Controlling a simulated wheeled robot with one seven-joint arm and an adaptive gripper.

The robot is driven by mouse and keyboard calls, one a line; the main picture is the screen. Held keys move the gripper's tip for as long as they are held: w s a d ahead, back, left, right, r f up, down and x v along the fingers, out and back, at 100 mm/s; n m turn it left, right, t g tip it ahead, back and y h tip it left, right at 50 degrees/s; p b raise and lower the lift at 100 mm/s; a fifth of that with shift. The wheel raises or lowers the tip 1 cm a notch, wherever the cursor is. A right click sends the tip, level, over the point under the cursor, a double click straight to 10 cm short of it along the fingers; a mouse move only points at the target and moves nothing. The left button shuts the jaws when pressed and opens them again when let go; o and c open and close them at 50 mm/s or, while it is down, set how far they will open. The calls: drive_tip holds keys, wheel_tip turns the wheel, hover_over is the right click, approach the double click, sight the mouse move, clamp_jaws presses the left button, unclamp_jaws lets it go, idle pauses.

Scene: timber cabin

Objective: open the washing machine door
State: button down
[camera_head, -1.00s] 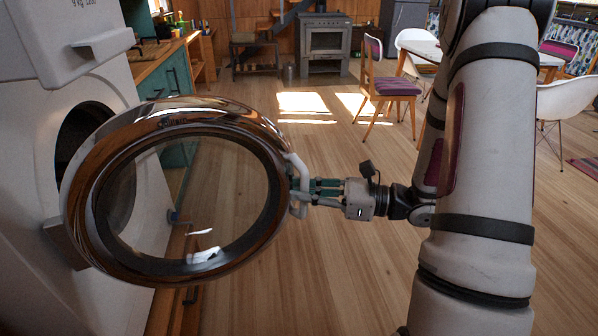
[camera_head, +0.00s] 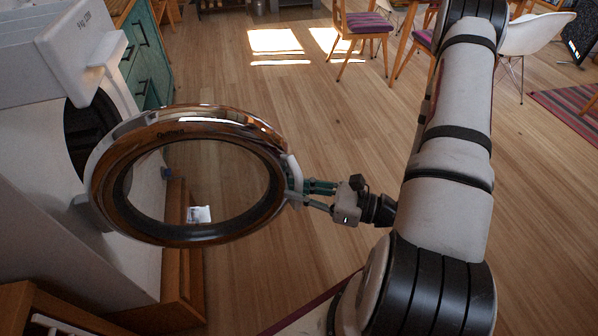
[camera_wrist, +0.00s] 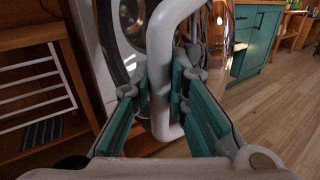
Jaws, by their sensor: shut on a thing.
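The washing machine (camera_head: 60,180) stands at the left of the head view, white, with its dark drum opening partly showing. Its round door (camera_head: 105,180), with a chrome and copper-coloured rim and clear glass, stands swung out from the machine. My gripper (camera_head: 300,189) is at the door's right edge, shut on the white door handle (camera_head: 292,174). In the wrist view the curved white handle (camera_wrist: 160,75) passes between the green-padded fingers of my gripper (camera_wrist: 165,90). The fingertips are partly hidden behind the handle.
A green cabinet (camera_head: 146,55) stands behind the machine. A wooden piece with white bars (camera_wrist: 35,90) is at the left of the wrist view. Chairs (camera_head: 362,27) stand at the back. The wooden floor (camera_head: 300,120) right of the door is clear.

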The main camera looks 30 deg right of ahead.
drive_tip(key=shift+s+a+p, duration=0.4)
drive_tip(key=shift+s+p, duration=0.3)
drive_tip(key=c, duration=1.5)
unclamp_jaws()
drive_tip(key=shift+c, duration=0.2)
drive_tip(key=v, duration=1.2)
drive_tip(key=shift+a, duration=0.2)
drive_tip(key=shift+s, duration=0.1)
